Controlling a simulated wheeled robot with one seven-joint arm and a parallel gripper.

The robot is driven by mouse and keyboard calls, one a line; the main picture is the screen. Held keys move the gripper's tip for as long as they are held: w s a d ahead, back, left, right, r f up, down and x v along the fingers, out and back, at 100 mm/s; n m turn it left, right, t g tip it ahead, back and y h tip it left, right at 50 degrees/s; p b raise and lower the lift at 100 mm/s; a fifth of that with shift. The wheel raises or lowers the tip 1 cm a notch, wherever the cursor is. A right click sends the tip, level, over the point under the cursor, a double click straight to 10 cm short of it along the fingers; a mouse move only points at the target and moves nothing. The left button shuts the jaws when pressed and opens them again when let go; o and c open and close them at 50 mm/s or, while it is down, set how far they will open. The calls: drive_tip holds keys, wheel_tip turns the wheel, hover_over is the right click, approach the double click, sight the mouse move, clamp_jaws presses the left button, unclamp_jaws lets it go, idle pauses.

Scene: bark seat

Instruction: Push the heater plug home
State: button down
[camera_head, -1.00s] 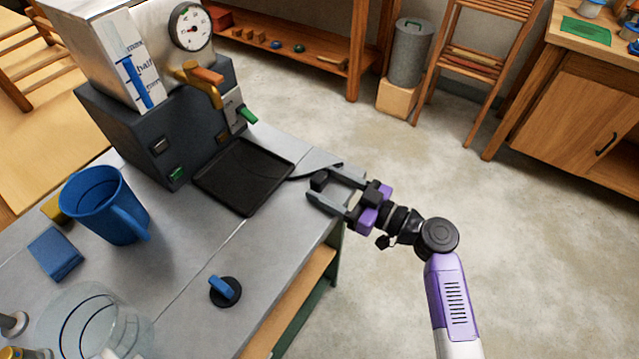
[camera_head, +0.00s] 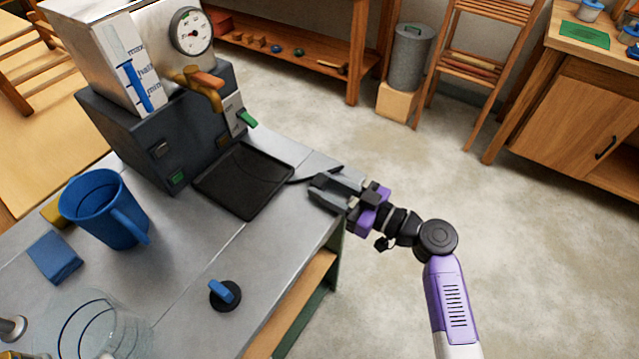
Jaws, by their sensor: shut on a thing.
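The heater is a boxy dark grey machine (camera_head: 150,135) at the back left of the grey bench, with a round gauge, a brass tap and a green lever. A thin black cord (camera_head: 298,180) runs from beside its black drip tray toward my gripper. My gripper (camera_head: 322,188) is at the bench's right edge, reaching left, with its jaws shut on a small dark piece, the plug (camera_head: 318,180), at the cord. The fingers hide most of the plug. I cannot make out a socket or how far the plug is in.
The black drip tray (camera_head: 243,180) lies left of my gripper. A blue jug (camera_head: 95,212), a blue block (camera_head: 54,257), a glass bowl (camera_head: 100,330) and a black knob with a blue handle (camera_head: 224,294) stand on the bench (camera_head: 185,285). The floor to the right is clear.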

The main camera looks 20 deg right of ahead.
drive_tip(key=shift+r+p, duration=1)
drive_tip(key=shift+r, duration=1.35)
